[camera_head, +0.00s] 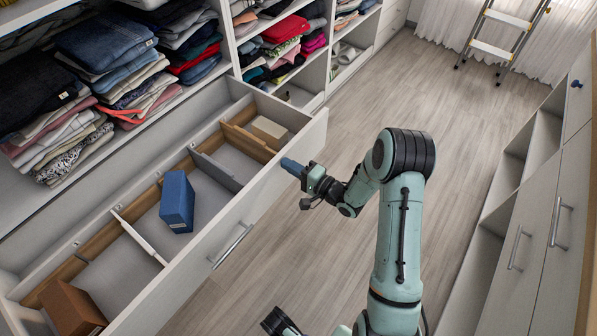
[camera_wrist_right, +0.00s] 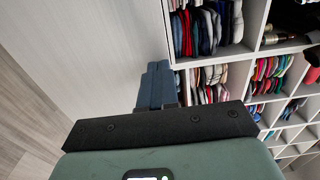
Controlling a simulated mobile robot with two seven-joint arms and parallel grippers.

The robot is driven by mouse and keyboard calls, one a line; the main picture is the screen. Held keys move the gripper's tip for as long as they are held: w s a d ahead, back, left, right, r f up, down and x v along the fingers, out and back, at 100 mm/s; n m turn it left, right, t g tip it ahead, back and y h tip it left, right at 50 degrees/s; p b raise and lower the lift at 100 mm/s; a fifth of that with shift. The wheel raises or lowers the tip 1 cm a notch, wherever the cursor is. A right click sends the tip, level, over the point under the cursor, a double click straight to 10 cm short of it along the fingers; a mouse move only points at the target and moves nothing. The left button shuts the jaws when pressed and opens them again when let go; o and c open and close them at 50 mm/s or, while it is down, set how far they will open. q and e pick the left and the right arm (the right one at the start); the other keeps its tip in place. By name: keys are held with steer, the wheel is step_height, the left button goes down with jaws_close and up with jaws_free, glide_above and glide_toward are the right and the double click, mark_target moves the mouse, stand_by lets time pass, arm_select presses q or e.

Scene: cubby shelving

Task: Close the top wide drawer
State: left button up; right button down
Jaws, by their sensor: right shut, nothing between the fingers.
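The wide drawer (camera_head: 262,186) is pulled out from the shelving on the left of the head view, open at the top. Its long pale front carries a metal bar handle (camera_head: 231,246). My right gripper (camera_head: 290,166) has its blue fingers together and empty, at the outer face of the drawer front, towards its far end and beyond the handle. I cannot tell if the fingertips touch the front. In the right wrist view the shut fingers (camera_wrist_right: 156,85) point along a pale panel. My left gripper is not in view.
Inside the drawer are a blue box (camera_head: 177,201), a brown box (camera_head: 72,308), a tan box (camera_head: 268,131) and dividers. Folded clothes (camera_head: 105,55) fill the shelves above. The wooden floor (camera_head: 400,95) is clear; cabinets (camera_head: 540,220) stand right, a ladder (camera_head: 503,30) at the back.

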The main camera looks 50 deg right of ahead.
steer(key=shift+w, duration=0.25)
